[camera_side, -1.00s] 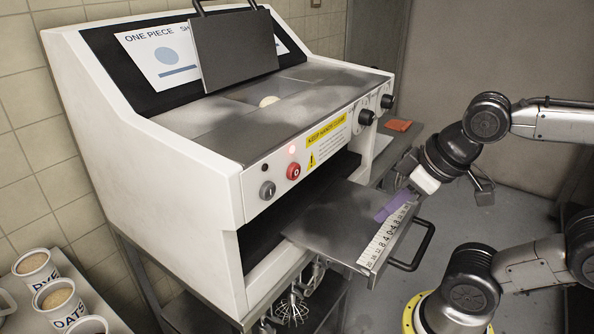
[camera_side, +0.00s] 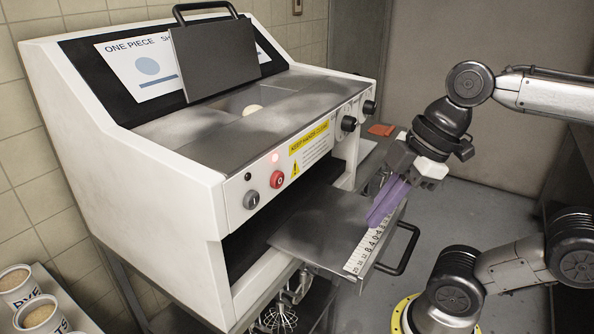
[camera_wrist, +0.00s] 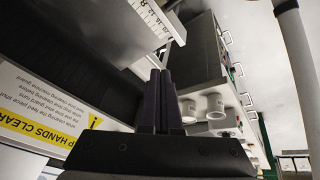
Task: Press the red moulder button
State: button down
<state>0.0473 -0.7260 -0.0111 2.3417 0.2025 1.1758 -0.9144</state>
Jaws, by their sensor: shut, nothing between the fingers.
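The red moulder button (camera_side: 277,180) is a round red knob marked with a small symbol on the white front panel of the moulder (camera_side: 150,200). A grey button (camera_side: 250,199) sits to its left. My gripper (camera_side: 374,219) has purple fingers pressed together, with nothing between them. It is to the right of the red button and well apart from it, by the ruler end of the pull-out tray (camera_side: 310,225); I cannot tell whether it touches the tray. In the wrist view the closed dark fingers (camera_wrist: 160,76) show centrally, and I cannot make out the red button there.
A yellow warning label (camera_side: 309,139) is right of the red button, with black knobs (camera_side: 348,124) beyond. The tray's black handle (camera_side: 402,250) juts out at front. A whisk (camera_side: 279,317) hangs below. Tubs (camera_side: 38,312) stand lower left.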

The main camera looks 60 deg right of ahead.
aim_at(279, 180)
notch_tip(279, 180, up, 14)
jog(key=w+a+n+t+y, duration=0.1)
jog(key=w+n+y, duration=0.1)
jog(key=n, duration=0.5)
jog(key=shift+w+a+y, duration=0.2)
jog(key=shift+w+y, duration=0.1)
jog(key=shift+w, duration=0.15)
jog(key=shift+f, duration=0.1)
jog(key=shift+w+a+f, duration=0.6)
jog(key=shift+w+f, duration=0.7)
jog(key=shift+w, duration=0.15)
jog(key=shift+w+a+f, duration=0.65)
jog(key=shift+w+f, duration=0.7)
jog(key=shift+w, duration=0.1)
jog(key=shift+w+a+f, duration=0.6)
jog(key=shift+w+f, duration=0.7)
jog(key=shift+w, duration=0.15)
